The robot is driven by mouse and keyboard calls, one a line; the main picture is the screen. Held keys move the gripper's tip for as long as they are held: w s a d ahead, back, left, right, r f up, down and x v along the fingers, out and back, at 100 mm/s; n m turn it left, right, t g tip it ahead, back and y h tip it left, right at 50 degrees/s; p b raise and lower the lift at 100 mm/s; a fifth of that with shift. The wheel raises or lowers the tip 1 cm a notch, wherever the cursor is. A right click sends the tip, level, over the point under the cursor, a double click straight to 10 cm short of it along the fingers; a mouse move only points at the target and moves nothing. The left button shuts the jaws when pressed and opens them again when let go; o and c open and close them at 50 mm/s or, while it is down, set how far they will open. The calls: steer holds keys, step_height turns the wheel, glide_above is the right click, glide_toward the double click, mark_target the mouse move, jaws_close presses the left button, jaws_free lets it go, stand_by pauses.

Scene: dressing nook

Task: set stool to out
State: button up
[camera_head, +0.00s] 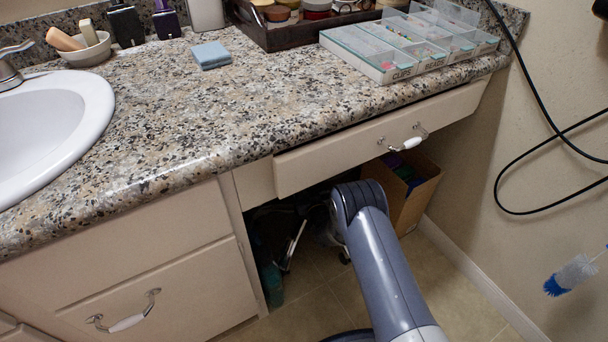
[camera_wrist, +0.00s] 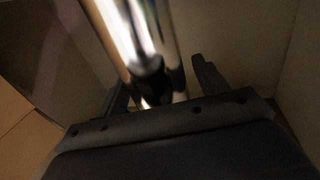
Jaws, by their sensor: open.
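The stool is under the counter and mostly hidden in shadow behind my arm. In the head view only a slim chrome part (camera_head: 293,245), likely of the stool, shows left of my arm. In the wrist view a shiny chrome tube (camera_wrist: 138,35) runs down from the top, blurred and very near. My gripper (camera_wrist: 162,88) is open, with one dark finger on each side of the tube's lower end. I cannot tell whether either finger touches it. The head view does not show my gripper, as it is below the counter.
A drawer front (camera_head: 345,150) with a white handle hangs just above my arm. A cardboard box (camera_head: 412,208) stands under the counter at the right. A teal object (camera_head: 272,284) is beside the left cabinet (camera_head: 170,290). Tiled floor (camera_head: 455,285) is bare at the right front.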

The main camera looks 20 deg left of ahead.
steer(key=shift+w+a, duration=0.15)
steer(key=shift+w, duration=0.05)
steer(key=shift+c, duration=0.3)
